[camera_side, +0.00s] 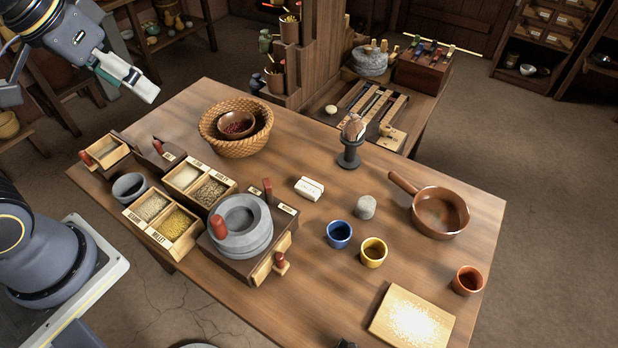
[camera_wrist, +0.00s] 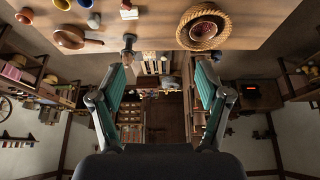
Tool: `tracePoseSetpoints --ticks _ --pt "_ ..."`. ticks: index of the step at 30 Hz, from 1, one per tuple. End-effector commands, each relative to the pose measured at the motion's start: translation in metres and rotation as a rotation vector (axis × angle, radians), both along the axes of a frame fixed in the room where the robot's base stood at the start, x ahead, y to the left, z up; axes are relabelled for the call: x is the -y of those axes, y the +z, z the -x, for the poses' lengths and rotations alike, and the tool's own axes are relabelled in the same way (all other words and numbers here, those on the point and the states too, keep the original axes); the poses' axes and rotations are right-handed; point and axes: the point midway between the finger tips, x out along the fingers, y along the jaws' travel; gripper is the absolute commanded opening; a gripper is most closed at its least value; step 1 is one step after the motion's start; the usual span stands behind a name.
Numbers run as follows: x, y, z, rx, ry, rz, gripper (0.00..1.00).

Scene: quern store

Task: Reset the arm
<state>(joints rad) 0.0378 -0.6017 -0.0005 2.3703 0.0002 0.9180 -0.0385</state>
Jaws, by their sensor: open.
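My gripper (camera_side: 128,80) is at the top left of the side view, raised above the back left of the table, apart from everything on it. In the wrist view my gripper (camera_wrist: 163,80) is open, its two green-padded fingers wide apart with nothing between them. The wooden table (camera_side: 310,150) lies below and to the right of it in the side view. The table (camera_wrist: 150,28) appears along the top of the wrist view, which looks upside down across the room.
A wicker basket (camera_side: 205,132) holding a brown bowl (camera_side: 236,120) is nearest the arm's end. The stone quern (camera_side: 240,235), grain boxes (camera_side: 185,262), a pan (camera_side: 440,210), blue cup (camera_side: 339,234) and yellow cup (camera_side: 373,252) also stand on the table. Wooden shelves (camera_side: 150,45) are behind.

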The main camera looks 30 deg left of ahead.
Motion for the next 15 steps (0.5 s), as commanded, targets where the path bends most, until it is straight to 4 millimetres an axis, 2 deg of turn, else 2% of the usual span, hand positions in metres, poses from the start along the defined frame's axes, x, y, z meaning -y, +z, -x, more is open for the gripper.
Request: tracePoseSetpoints --ticks 1,5,15 --pt "-0.004 -0.005 0.013 0.018 0.003 -0.005 0.76" --pt "-0.008 -0.015 0.029 0.036 0.004 -0.015 0.76" --pt "-0.009 -0.018 0.032 0.037 0.003 -0.016 0.76"
